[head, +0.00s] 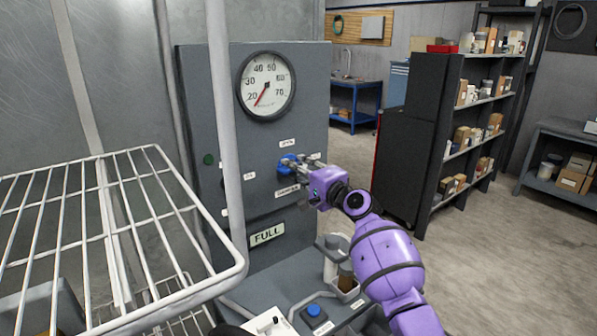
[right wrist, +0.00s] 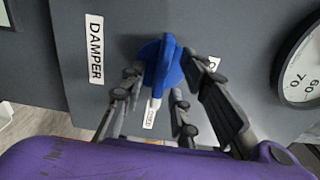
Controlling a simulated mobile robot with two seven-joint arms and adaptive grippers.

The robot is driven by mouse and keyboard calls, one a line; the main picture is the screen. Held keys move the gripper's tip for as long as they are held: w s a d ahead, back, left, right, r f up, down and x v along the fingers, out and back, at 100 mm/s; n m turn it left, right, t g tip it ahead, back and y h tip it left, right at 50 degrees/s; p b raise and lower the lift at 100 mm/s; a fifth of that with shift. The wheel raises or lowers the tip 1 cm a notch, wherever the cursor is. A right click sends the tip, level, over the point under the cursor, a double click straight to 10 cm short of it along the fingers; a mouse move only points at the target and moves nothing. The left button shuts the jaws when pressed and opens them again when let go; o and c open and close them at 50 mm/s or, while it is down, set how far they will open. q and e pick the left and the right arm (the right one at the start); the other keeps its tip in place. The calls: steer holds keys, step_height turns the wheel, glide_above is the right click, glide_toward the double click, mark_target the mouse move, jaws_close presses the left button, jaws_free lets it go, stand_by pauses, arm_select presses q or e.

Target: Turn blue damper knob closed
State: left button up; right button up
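The blue damper knob (head: 288,164) is on the front of the grey panel (head: 213,110). In the right wrist view, the knob (right wrist: 165,66) has a raised blue grip bar, and its white pointer end aims down at a small label (right wrist: 149,118), too small to read surely. My right gripper (head: 294,169) is at the knob. In the right wrist view, its fingers (right wrist: 162,68) stand open on either side of the grip bar, with gaps visible; contact with the knob's rim cannot be told. The DAMPER label (right wrist: 95,48) is left of the knob there. My left gripper is not in view.
A round gauge (head: 266,85) is above the knob and a FULL sign (head: 267,234) below it. A white wire rack (head: 150,235) and an upright pole (head: 222,120) stand at the left. A blue button (head: 313,310) is on the lower ledge. Open floor lies right.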

steer(key=shift+s, duration=0.1)
steer(key=v, duration=1.2)
steer(key=s+d+f+n+h, duration=0.25)
steer(key=s+f, duration=0.25)
steer(key=f, duration=0.4)
steer(key=s+d+f+n+h, duration=0.25)
steer(key=s+f+n, duration=0.2)
steer(key=f, duration=0.35)
steer(key=s+d+f+n+h, duration=0.25)
steer(key=s+f, duration=0.25)
steer(key=f, duration=0.4)
steer(key=s+d+f+g+h, duration=0.1)
steer(key=s+f+g, duration=0.1)
steer(key=s+f, duration=0.4)
steer(key=s+d+f+n+g, duration=0.1)
steer(key=s+f, duration=0.6)
steer(key=s, duration=1)
steer(key=s+d+f+n+g+h, duration=0.1)
steer(key=s+f, duration=0.5)
steer(key=s, duration=0.6)
steer(key=shift+d+f+g+h, duration=0.35)
steer(key=shift+d+f+g, duration=0.05)
steer(key=shift+d+g, duration=0.55)
